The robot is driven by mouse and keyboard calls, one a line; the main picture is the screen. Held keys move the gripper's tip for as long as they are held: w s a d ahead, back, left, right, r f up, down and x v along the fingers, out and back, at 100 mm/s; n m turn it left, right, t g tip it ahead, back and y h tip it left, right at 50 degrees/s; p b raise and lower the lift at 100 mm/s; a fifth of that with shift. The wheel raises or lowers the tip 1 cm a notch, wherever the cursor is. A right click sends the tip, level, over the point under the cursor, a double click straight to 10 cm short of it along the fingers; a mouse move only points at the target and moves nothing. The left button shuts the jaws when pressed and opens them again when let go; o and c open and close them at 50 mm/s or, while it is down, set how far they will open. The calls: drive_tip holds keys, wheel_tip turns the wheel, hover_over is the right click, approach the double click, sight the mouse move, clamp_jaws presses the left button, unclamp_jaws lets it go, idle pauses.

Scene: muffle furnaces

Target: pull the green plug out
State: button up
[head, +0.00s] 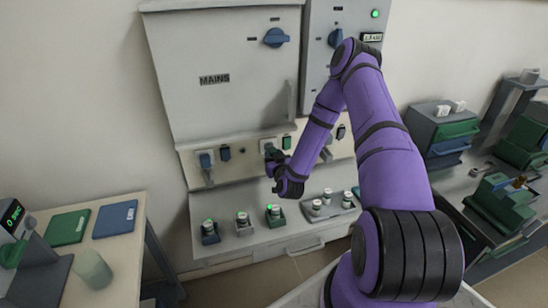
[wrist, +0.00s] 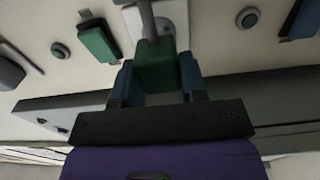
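The green plug (wrist: 155,72) is between the two blue fingers of my gripper (wrist: 160,88) in the wrist view, with the fingers against its sides. A grey cord or stem (wrist: 148,20) runs from the plug across a pale socket plate (wrist: 172,14). In the head view the green plug (head: 271,153) is at the wall panel's socket strip, with my gripper (head: 275,163) at it, partly hidden by my wrist. Whether the plug is fully seated in its socket cannot be told.
A green switch (head: 287,142) is close beside the plug. A blue plug (head: 206,160) and a blue switch (head: 225,153) are to the left. Below, a shelf (head: 262,238) bears several small holders. A side table (head: 122,250) stands at left, a cluttered bench (head: 470,165) at right.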

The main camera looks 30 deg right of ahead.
drive_tip(key=o, duration=0.4)
drive_tip(key=shift+s, duration=0.15)
drive_tip(key=v, duration=1.1)
